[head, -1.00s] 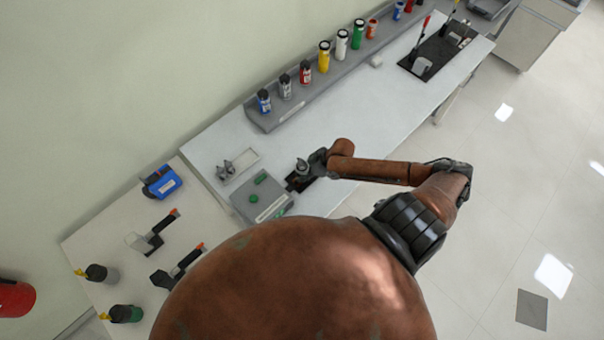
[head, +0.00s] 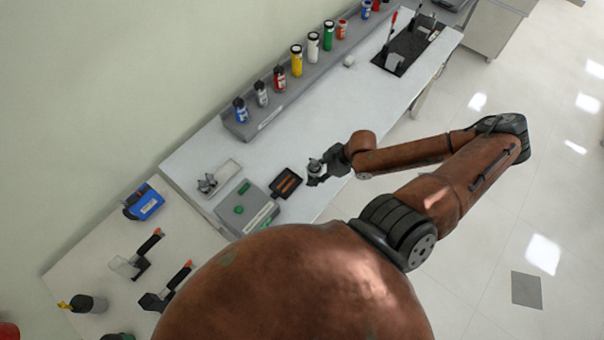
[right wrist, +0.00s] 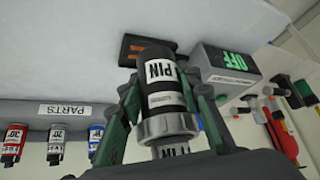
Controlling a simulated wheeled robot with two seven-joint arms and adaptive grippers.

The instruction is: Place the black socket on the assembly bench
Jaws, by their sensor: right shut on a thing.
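The black socket (right wrist: 158,92) is a dark cylinder with a silver ring and a white label reading "PIN". My right gripper (head: 316,172) is shut on it, with a finger on each side in the right wrist view (right wrist: 165,105). In the head view, the gripper and socket are over the front part of the long white bench (head: 350,110), just right of a black tray (head: 286,184). I cannot tell whether the socket touches the bench. My left gripper is not in view.
A grey box (head: 247,207) with a green "OFF" display stands left of the tray. A small tray with metal parts (head: 218,177) lies beyond it. A grey shelf (head: 262,124) with several coloured bottles runs along the back. The bench middle is clear.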

